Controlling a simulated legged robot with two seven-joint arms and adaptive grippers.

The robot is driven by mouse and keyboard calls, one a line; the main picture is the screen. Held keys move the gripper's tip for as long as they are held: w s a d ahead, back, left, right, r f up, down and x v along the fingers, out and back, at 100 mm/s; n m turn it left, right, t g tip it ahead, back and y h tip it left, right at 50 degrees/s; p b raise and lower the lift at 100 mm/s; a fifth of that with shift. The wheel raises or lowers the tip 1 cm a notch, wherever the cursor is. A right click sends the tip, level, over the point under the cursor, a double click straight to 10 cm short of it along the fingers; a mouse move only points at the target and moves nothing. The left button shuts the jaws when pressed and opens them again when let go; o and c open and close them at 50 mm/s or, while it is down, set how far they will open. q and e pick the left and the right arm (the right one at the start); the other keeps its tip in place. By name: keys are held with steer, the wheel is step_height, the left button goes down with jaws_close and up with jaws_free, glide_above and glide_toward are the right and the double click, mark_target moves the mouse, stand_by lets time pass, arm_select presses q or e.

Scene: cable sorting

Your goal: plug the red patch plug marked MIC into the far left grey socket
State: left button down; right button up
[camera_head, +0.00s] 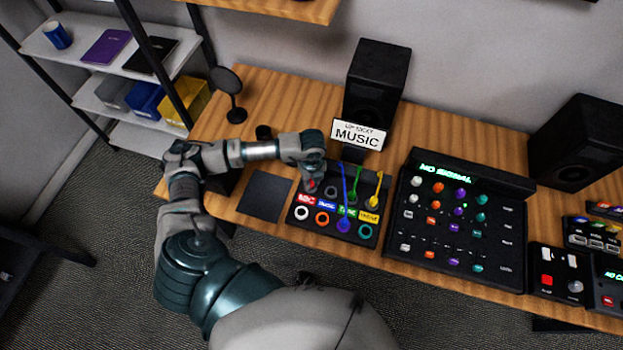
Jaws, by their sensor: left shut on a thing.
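My left gripper (311,181) reaches down over the left end of a black patch box (334,236). It is shut on the red plug (311,187), which shows only as a small red patch below the fingers. A red label (306,200) sits just under it; its lettering is too small to read surely. Whether the plug is clear of the box I cannot tell. My right gripper is not in view.
Blue (344,190), green (355,186) and yellow (376,190) cables rise from the patch box. A MUSIC sign (358,134) and black speaker (375,85) stand behind. A dark mat (264,196) lies left of the box. A microphone (228,82) stands at the back left.

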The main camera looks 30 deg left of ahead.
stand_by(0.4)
arm_select(q)
steer(key=shift+a+f, duration=0.1)
steer(key=shift+f, duration=0.25)
stand_by(0.3)
steer(key=shift+c, duration=2)
jaws_free()
steer(key=shift+r+p, duration=2.6)
steer(key=shift+r, duration=0.95)
